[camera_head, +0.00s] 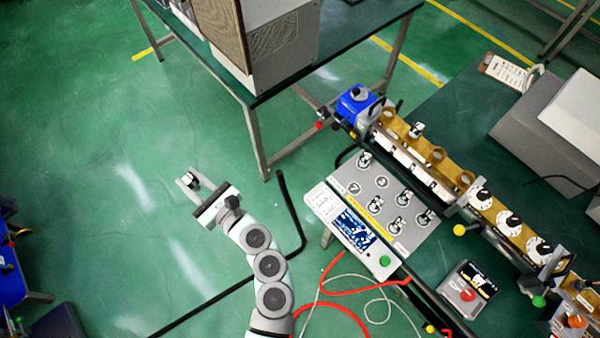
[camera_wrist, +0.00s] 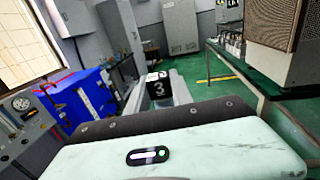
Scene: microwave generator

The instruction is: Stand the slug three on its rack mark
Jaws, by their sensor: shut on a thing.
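Slug three (camera_wrist: 158,89), a small block with a black face and a white 3, sits between my gripper's fingers in the wrist view. My gripper (camera_head: 188,181) is shut on it, held out over the green floor at the left in the head view, well left of the rack. The slug is small and hard to make out there. The rack (camera_head: 416,240) is a grey panel with several dark-and-light slugs standing on it. Two ringed marks on it are bare: one numbered 7 (camera_head: 355,188) and another (camera_head: 382,182) whose number is too small to read.
A display unit (camera_head: 352,230) with a green button borders the rack's near-left side. A brass rail (camera_head: 438,155) with dials runs behind it. A table (camera_head: 250,85) bearing a large cabinet (camera_head: 272,45) stands above. Red and grey cables (camera_head: 345,292) lie below. Open floor separates my gripper from the rack.

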